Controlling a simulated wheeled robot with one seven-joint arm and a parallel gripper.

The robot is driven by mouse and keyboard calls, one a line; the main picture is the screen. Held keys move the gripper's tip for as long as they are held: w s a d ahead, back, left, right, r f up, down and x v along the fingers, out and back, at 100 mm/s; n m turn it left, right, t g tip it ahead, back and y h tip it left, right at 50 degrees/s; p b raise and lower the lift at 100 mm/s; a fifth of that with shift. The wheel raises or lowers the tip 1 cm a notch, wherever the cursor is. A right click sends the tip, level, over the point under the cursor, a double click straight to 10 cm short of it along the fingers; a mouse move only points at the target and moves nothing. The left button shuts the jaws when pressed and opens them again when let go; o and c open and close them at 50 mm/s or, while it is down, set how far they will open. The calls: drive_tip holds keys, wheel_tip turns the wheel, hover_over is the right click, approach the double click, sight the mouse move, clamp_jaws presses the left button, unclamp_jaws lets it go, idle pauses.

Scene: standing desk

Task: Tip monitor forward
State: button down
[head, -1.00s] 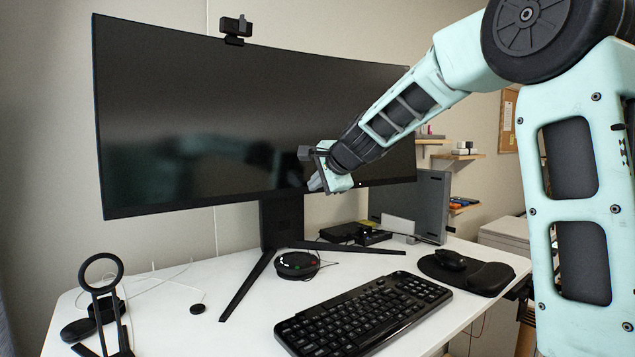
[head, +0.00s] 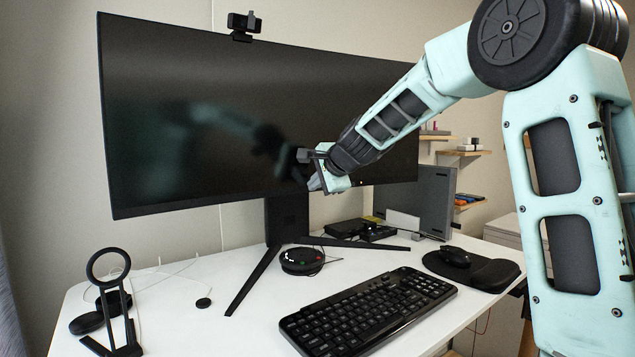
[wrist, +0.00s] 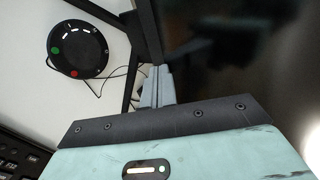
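The wide black monitor (head: 230,110) stands at the back of the desk on a black stand (head: 287,217) with splayed legs. Its dark screen faces me and reflects my arm. My gripper (head: 316,184) is at the screen's lower edge, right of the stand's column. In the wrist view my grey fingers (wrist: 157,82) lie close together, with their tips against or very near the dark monitor edge (wrist: 147,28). Nothing shows held between them. I cannot tell whether they touch the monitor.
A webcam (head: 243,25) sits on the monitor's top. A round black puck (head: 302,261), a keyboard (head: 368,312), a mouse (head: 455,257) on a pad (head: 491,273) and a ring-topped stand (head: 108,300) are on the white desk (head: 190,322). Its front left middle is clear.

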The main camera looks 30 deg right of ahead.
drive_tip(key=shift+v, duration=1.15)
idle(0.4)
drive_tip(key=s+r+b, duration=0.1)
drive_tip(key=s+b, duration=0.3)
drive_tip(key=s, duration=0.6)
drive_tip(key=shift+a+r, duration=0.1)
